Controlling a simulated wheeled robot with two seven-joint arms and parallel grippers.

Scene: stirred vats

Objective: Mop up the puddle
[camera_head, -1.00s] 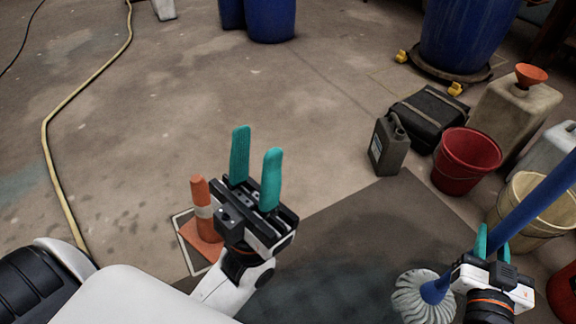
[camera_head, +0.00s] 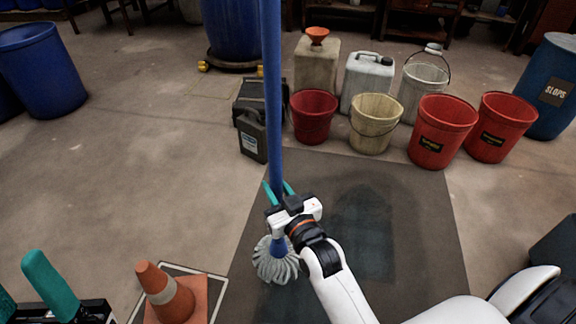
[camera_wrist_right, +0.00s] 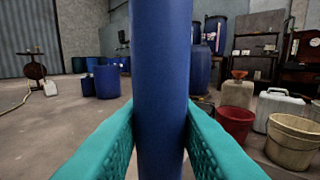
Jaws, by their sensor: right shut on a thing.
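A mop with a blue handle (camera_head: 271,110) and a grey string head (camera_head: 275,265) stands nearly upright. My right gripper (camera_head: 279,188) is shut on the handle just above the mop head; in the right wrist view the teal fingers clasp the blue handle (camera_wrist_right: 161,90). The mop head is at the left part of a dark grey mat; whether it touches the mat is unclear. A darker, wet-looking patch (camera_head: 365,225), seemingly the puddle, lies on the mat right of the mop head, partly behind my right arm. My left gripper (camera_head: 27,292) is open and empty at the lower left.
An orange cone (camera_head: 166,295) stands on a framed board left of the mat (camera_head: 425,195). Beyond the mat are a dark jerrycan (camera_head: 252,138), a red bucket (camera_head: 313,118), a cream bucket (camera_head: 374,125) and two labelled red buckets (camera_head: 440,130).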

